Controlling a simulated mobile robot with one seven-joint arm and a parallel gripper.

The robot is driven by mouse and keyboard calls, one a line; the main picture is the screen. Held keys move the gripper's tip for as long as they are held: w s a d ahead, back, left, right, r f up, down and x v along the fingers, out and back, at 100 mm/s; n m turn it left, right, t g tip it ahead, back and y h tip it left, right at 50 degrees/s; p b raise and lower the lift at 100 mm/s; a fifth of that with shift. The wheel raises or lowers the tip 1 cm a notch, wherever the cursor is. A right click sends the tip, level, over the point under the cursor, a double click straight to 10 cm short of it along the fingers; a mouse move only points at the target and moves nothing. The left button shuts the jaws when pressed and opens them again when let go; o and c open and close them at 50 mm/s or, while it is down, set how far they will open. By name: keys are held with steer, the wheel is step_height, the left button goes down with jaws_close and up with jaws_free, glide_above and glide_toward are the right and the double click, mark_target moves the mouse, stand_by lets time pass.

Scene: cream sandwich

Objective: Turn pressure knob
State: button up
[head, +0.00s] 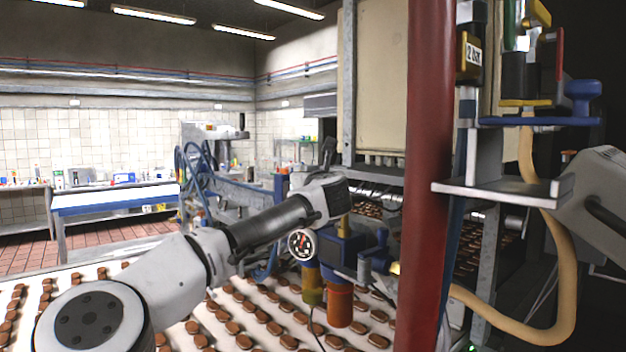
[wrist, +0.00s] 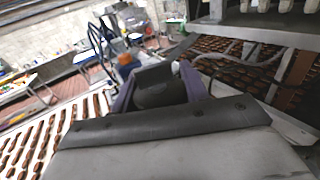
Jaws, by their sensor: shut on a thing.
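In the head view my own wrist hides the knob and the fingertips. I cannot read the gauge's value or tell the knob's turn.
A red vertical post (head: 428,180) stands close to the right of the regulator. A conveyor belt (head: 255,300) with rows of brown biscuits runs below. A beige hose (head: 565,300) and a grey bracket (head: 500,188) are further right. A work table (head: 115,200) is at the back left.

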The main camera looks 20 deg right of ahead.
steer(key=n+y, duration=0.1)
steer(key=y, duration=0.1)
steer(key=n+y, duration=0.3)
steer(key=y, duration=0.2)
steer(key=shift+a+n, duration=0.25)
steer(key=shift+n, duration=0.05)
steer(key=shift+s+a+n+g+y, duration=0.1)
steer(key=shift+a+n+g+y, duration=0.1)
steer(key=shift+n+g+y, duration=0.85)
steer(key=shift+a+n+g+y, duration=0.15)
steer(key=shift+n+y, duration=0.6)
steer(key=shift+y, duration=1.2)
steer(key=o, duration=1)
steer(key=b+v, duration=0.1)
steer(key=v, duration=0.6)
steer(key=shift+s+r+b, duration=0.15)
steer(key=shift+s+b, duration=0.1)
steer(key=shift+b, duration=0.05)
